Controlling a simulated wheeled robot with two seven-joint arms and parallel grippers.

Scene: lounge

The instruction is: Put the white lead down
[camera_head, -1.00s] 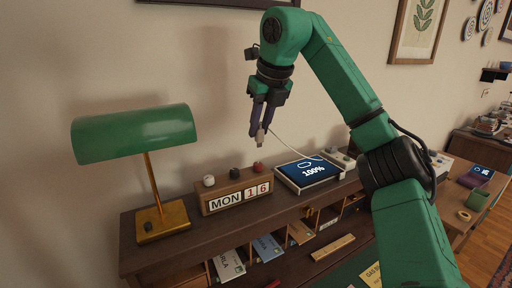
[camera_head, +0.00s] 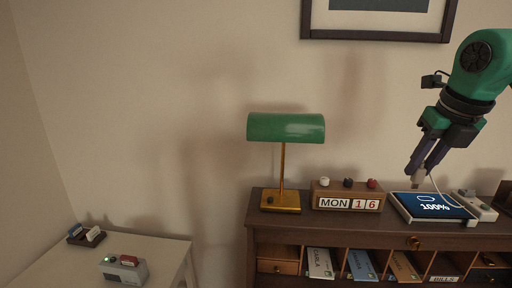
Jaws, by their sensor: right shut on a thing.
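My right gripper (camera_head: 419,170) is shut on the plug end of the white lead (camera_head: 436,190). It holds the plug just above the desk top, at the back left of the tablet (camera_head: 432,206). The lead curves down from the gripper across the tablet. The tablet lies on the desk, its screen lit and reading 100%. Whether the plug touches anything below it, I cannot tell. My left gripper is not in view.
A wooden block calendar (camera_head: 347,197) reading MON 16 stands left of the tablet. A green-shaded brass lamp (camera_head: 283,170) stands further left. Envelopes fill slots below the desk top (camera_head: 330,222). A white side table (camera_head: 60,262) holds a grey box (camera_head: 124,270) at lower left.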

